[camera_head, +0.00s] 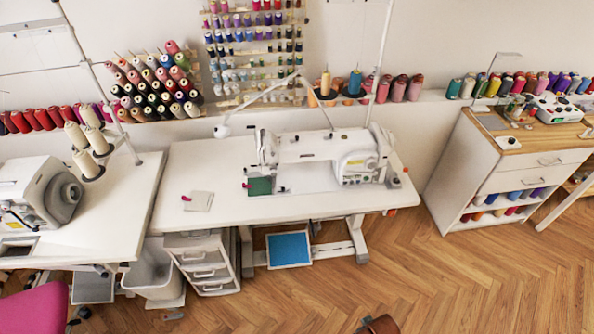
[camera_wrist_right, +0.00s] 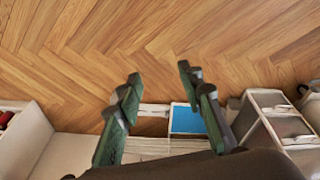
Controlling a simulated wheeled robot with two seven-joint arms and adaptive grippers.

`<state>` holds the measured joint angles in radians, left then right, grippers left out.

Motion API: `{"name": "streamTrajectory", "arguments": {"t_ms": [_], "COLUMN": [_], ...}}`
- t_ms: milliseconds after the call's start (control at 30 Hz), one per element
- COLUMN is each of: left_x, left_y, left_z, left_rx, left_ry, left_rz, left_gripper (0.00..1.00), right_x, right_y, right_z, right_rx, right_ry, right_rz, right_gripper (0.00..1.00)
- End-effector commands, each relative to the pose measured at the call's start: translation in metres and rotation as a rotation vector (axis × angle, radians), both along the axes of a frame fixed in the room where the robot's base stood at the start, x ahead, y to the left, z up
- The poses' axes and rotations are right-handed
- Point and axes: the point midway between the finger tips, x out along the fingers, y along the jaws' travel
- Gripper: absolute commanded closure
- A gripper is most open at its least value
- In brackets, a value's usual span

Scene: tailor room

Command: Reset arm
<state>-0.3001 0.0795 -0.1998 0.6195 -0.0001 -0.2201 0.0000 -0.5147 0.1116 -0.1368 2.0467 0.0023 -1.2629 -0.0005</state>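My right gripper (camera_wrist_right: 159,76) shows in the right wrist view, with two dark green fingers spread apart. Nothing is between the fingers; the wooden floor (camera_wrist_right: 215,30) shows behind them. Neither gripper shows in the head view, and my left gripper is out of sight in both views.
A white sewing table (camera_head: 230,211) with a sewing machine (camera_head: 310,148) stands in the middle. Another machine (camera_head: 38,195) is on the left table. A wooden-topped cabinet (camera_head: 505,180) stands right. A brown object (camera_head: 378,325) is cut off at the bottom. Floor at right front is clear.

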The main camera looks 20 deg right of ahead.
Motion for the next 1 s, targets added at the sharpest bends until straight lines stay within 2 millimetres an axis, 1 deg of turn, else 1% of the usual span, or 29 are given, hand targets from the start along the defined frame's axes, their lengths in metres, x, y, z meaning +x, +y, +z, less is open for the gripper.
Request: {"name": "streamTrajectory", "arguments": {"t_ms": [33, 67, 100, 167, 200, 267, 300, 367, 400, 467, 500, 567, 633, 700, 800, 900, 1000], "left_x": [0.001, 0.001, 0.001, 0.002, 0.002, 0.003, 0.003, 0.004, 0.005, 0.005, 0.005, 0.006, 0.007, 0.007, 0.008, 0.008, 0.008], "left_y": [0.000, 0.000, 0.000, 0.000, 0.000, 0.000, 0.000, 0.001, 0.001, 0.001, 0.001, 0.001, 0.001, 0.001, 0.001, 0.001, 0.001], "left_z": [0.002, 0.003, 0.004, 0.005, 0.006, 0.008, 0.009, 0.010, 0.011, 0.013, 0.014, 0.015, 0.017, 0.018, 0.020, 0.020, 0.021], "left_rx": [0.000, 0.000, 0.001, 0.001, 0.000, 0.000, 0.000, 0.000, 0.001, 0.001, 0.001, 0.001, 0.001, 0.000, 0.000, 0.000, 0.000], "left_ry": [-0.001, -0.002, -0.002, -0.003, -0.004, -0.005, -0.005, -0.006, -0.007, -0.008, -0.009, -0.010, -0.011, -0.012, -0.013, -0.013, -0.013], "left_rz": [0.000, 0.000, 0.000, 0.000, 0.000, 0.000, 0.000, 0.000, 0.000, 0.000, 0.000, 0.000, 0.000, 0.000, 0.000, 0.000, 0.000], "left_gripper": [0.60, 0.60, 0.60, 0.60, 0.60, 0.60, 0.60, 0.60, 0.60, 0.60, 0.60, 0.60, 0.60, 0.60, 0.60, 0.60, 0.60], "right_x": [-0.005, -0.007, -0.011, -0.020, -0.027, -0.041, -0.051, -0.068, -0.080, -0.101, -0.115, -0.137, -0.164, -0.187, -0.215, -0.233, -0.241], "right_y": [0.002, 0.002, 0.004, 0.005, 0.006, 0.008, 0.009, 0.010, 0.011, 0.012, 0.012, 0.013, 0.012, 0.012, 0.010, 0.010, 0.010], "right_z": [-0.022, -0.035, -0.055, -0.085, -0.105, -0.134, -0.152, -0.177, -0.193, -0.215, -0.229, -0.247, -0.263, -0.275, -0.286, -0.291, -0.293], "right_rx": [0.003, 0.005, 0.007, 0.009, 0.011, 0.015, 0.016, 0.018, 0.020, 0.022, 0.023, 0.025, 0.027, 0.027, 0.028, 0.029, 0.029], "right_ry": [0.015, 0.020, 0.028, 0.039, 0.048, 0.060, 0.068, 0.081, 0.089, 0.101, 0.109, 0.121, 0.135, 0.143, 0.156, 0.162, 0.165], "right_rz": [0.004, 0.006, 0.010, 0.016, 0.020, 0.026, 0.030, 0.037, 0.041, 0.048, 0.052, 0.060, 0.067, 0.074, 0.081, 0.087, 0.088], "right_gripper": [0.65, 0.65, 0.65, 0.65, 0.65, 0.65, 0.65, 0.65, 0.65, 0.65, 0.65, 0.65, 0.65, 0.65, 0.65, 0.65, 0.65]}}
